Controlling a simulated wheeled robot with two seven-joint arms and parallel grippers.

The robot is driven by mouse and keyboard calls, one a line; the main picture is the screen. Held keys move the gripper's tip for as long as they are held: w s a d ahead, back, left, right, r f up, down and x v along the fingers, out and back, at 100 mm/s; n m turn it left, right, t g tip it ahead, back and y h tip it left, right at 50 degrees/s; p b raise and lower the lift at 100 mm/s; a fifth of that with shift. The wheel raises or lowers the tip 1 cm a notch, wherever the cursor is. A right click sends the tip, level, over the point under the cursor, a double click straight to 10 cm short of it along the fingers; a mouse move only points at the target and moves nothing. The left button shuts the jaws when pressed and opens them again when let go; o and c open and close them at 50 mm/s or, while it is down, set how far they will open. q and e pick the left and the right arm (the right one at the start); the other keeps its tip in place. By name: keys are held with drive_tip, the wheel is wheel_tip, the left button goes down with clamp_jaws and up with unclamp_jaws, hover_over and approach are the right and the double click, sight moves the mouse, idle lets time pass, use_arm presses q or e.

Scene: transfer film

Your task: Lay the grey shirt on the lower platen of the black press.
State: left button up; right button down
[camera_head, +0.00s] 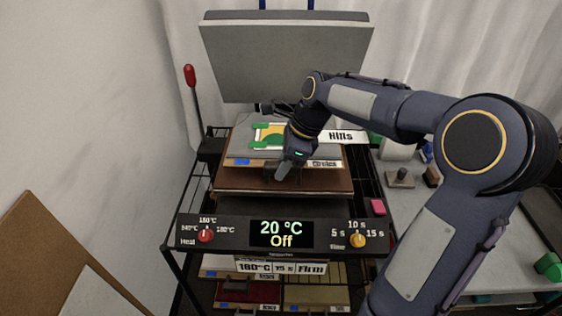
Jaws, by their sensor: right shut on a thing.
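The black press has its grey upper platen (285,55) raised at the back. Its lower platen appears as a brown, flat pad (230,184) behind the control panel. A flat grey layer, which looks like the grey shirt (334,152), is over this pad; whether it touches the pad is hard to tell. My right gripper (281,174) points down at its front edge and is shut on it, with the fingers small and dark in the picture. The wrist hides part of the layer. My left gripper is not in view.
The control panel (220,231) reads 20 °C, Off. A red-knobbed lever (190,76) stands at the left. A green and yellow film (268,128) lies behind the gripper, beside a "Hills" label (343,136). Red (247,292) and yellowish (315,296) folded cloths sit below.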

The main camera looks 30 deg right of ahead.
drive_tip(key=shift+w+r+p, duration=0.1)
drive_tip(key=shift+p, duration=0.2)
wheel_tip(320, 180, down, 6)
drive_tip(key=b, duration=0.3)
drive_tip(key=shift+f+b, duration=0.45)
drive_tip(key=shift+f, duration=0.2)
idle(0.4)
drive_tip(key=c, duration=1.1)
unclamp_jaws()
drive_tip(key=shift+o, duration=0.2)
drive_tip(key=v, duration=0.7)
drive_tip(key=shift+r, duration=0.15)
drive_tip(key=shift+s+r, duration=0.2)
drive_tip(key=shift+s, duration=0.05)
